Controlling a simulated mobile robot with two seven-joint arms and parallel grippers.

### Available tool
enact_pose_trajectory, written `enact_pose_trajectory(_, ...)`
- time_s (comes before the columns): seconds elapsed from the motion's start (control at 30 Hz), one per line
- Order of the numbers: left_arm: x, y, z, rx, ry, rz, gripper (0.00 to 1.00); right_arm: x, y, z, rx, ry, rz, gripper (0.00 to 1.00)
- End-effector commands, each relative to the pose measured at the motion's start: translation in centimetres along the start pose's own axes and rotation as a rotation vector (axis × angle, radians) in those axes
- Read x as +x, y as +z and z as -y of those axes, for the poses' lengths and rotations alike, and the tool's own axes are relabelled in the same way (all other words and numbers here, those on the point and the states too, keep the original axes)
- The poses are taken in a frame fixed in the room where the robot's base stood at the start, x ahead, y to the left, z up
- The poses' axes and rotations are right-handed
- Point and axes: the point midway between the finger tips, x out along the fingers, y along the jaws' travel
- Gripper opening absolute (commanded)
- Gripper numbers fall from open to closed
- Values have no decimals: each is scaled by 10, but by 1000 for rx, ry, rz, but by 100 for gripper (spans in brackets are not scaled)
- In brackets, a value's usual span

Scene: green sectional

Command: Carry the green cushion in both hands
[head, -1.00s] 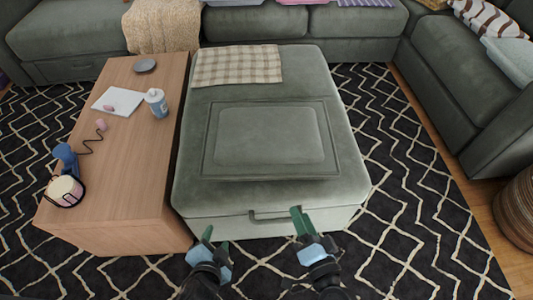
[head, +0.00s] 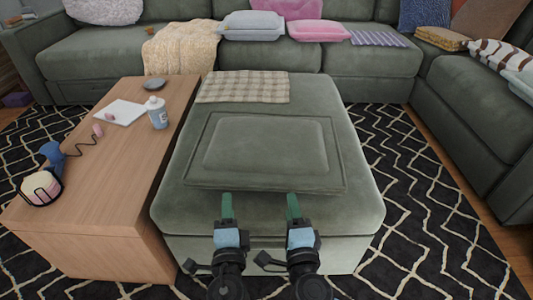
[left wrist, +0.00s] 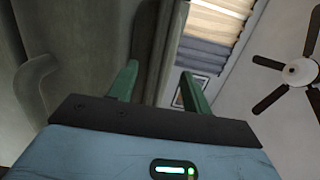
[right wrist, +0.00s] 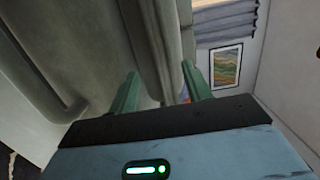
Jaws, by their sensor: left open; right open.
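The green cushion (head: 265,145), grey-green and square with a wide flat border, lies flat on the matching ottoman (head: 345,200). My left gripper (head: 228,200) is at the cushion's near edge, left of its middle. My right gripper (head: 293,200) is at the same edge, further right. Both point forward, side by side. In the left wrist view, the left gripper's fingers (left wrist: 158,82) are apart. The right gripper's fingers (right wrist: 163,84) are also apart in the right wrist view. I cannot tell whether the cushion's edge lies between either pair of fingers.
A checked cloth (head: 243,87) lies on the ottoman beyond the cushion. The sofa (head: 375,70) runs behind and right. Patterned rug shows on the right.

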Motion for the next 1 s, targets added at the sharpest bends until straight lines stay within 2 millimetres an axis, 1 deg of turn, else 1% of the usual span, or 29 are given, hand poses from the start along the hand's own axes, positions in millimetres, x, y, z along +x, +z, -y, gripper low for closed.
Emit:
enact_pose_trajectory(0.17,0,0,1,-2,1,0,49,0,0,1,-1,-1,0,49)
enact_pose_trajectory(0.27,5,0,1,-1,0,0,49,6,0,2,-1,-3,1,49)
enact_pose_trajectory(0.37,16,0,1,0,0,0,49,16,0,2,-3,-3,1,49)
enact_pose_trajectory(0.6,50,0,1,-2,1,0,49,51,0,2,-4,-3,2,49)
enact_pose_trajectory(0.7,62,0,0,-1,1,0,49,62,0,1,-4,-2,2,49)
enact_pose_trajectory(0.83,72,0,0,-2,2,0,49,72,0,1,-3,-2,2,49)
enact_pose_trajectory(1.0,77,0,0,-3,2,-1,49,77,0,1,-2,-2,2,49)
